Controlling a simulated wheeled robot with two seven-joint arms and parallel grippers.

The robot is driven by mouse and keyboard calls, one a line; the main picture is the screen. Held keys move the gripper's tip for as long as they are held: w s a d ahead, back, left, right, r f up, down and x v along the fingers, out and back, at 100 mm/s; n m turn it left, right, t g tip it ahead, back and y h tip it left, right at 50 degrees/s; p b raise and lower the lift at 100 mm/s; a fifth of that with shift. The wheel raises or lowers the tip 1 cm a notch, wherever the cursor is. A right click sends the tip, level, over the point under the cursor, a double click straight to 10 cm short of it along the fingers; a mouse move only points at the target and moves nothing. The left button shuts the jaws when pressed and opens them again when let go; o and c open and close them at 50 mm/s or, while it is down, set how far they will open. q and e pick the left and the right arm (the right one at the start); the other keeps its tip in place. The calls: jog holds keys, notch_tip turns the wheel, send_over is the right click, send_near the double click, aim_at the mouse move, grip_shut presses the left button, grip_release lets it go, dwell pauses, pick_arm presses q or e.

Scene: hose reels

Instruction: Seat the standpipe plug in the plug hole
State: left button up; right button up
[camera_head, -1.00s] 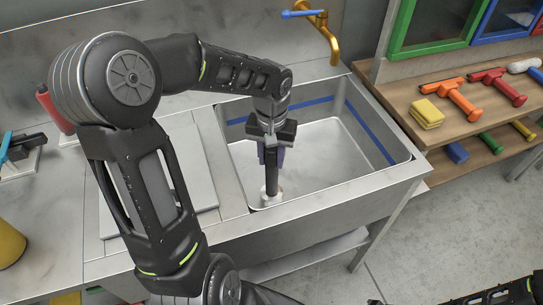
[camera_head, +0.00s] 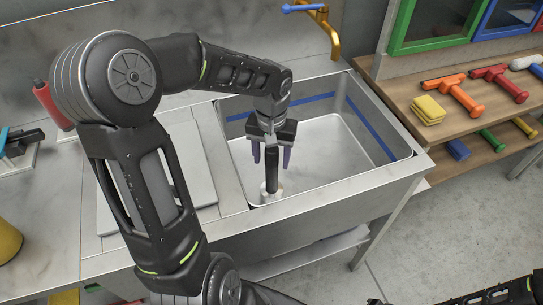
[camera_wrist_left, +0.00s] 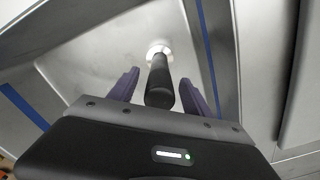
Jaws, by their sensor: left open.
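The standpipe plug (camera_head: 271,172) is a dark upright tube in the metal sink (camera_head: 325,160). Its lower end stands in a pale round fitting (camera_head: 277,192) at the plug hole, near the sink's front left corner; the hole itself is hidden. In the left wrist view the plug (camera_wrist_left: 160,82) runs from the pale fitting (camera_wrist_left: 158,50) up between my fingers. My left gripper (camera_head: 271,158) is open, its two purple fingers apart on either side of the plug's upper part, with gaps on both sides. It also shows in the left wrist view (camera_wrist_left: 160,88).
A brass tap (camera_head: 327,35) with a blue handle stands behind the sink. A flat drainboard (camera_head: 185,180) lies left of it. A wooden shelf (camera_head: 450,130) at the right holds a yellow sponge (camera_head: 428,110) and several spray nozzles. The sink's right side is clear.

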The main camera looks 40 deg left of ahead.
pick_arm(q)
notch_tip(320, 180, up, 8)
jog(key=shift+f, duration=0.1)
dwell(0.6)
dwell(0.8)
